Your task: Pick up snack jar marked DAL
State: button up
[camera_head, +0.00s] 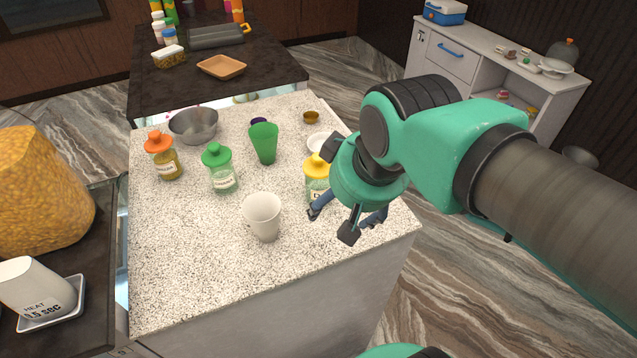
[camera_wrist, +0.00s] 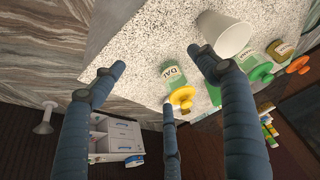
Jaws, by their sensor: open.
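The snack jar marked DAL (camera_head: 316,180) has a yellow lid and a clear body, and stands upright near the right edge of the speckled counter (camera_head: 190,270). In the wrist view the DAL jar (camera_wrist: 175,82) shows its label and yellow lid beyond and between my fingers. My gripper (camera_head: 347,222) is open and empty, just right of the jar and in front of it, partly covering the jar's lower right side in the head view. In the wrist view my gripper (camera_wrist: 160,90) has its fingers spread apart. I cannot tell whether any finger touches the jar.
A white cup (camera_head: 263,216) stands left of the jar. A green cup (camera_head: 264,143), a green-lidded jar (camera_head: 222,170), an orange-lidded jar (camera_head: 164,158) and a metal bowl (camera_head: 194,125) stand farther left and back. A white dish (camera_head: 319,142) lies behind the jar. The counter front is clear.

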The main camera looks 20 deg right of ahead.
jog(key=w+d+r+n+g+p, duration=0.1)
jog(key=w+r+n+g+p, duration=0.15)
jog(key=w+p, duration=0.5)
jog(key=g+p, duration=0.2)
jog(key=p, duration=0.1)
send_over(318, 165)
jog(key=shift+f+n, duration=0.25)
jog(key=shift+w+d+f, duration=0.1)
jog(key=shift+w+f, duration=0.05)
jog(key=shift+w, duration=0.1)
jog(key=shift+w+f+g, duration=0.2)
jog(key=shift+w+g, duration=0.05)
jog(key=shift+f, duration=0.1)
jog(key=shift+f, duration=4.25)
jog(key=shift+f, duration=0.1)
jog(key=shift+s+d+f, duration=0.1)
jog(key=shift+d+f, duration=0.05)
jog(key=shift+f, duration=2.3)
